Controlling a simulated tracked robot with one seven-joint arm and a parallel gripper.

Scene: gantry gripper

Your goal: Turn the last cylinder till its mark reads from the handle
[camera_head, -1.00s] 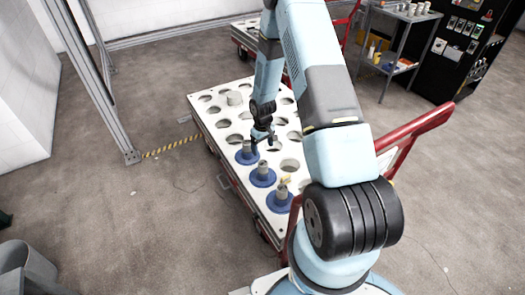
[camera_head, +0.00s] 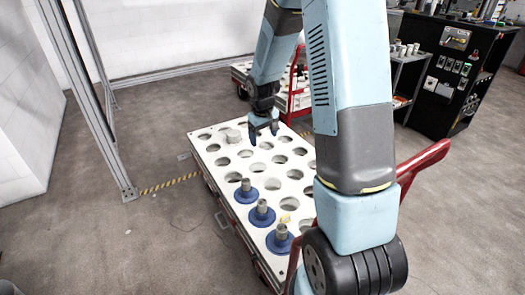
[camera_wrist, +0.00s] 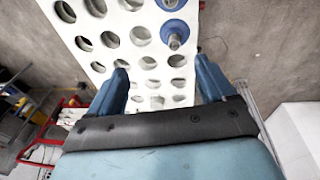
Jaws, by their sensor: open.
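Three cylinders with blue round bases stand in a row along the near left edge of the white holed cart top (camera_head: 215,172): a near one (camera_head: 281,238), a middle one (camera_head: 262,213) and a far one (camera_head: 246,191). A small yellowish patch shows by the near one; I cannot read any mark. My gripper (camera_head: 264,133) is open and empty above the far part of the cart, right of the pale cylinder. In the wrist view, a blue-based cylinder (camera_wrist: 174,36) lies beyond the open fingers (camera_wrist: 160,82).
The cart has a red handle (camera_head: 425,160) on the right. A second cart (camera_head: 300,92) stands behind. A metal frame post (camera_head: 85,100) rises at left. A shelf (camera_head: 408,75) and a black cabinet (camera_head: 455,75) stand at right. Floor left of the cart is clear.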

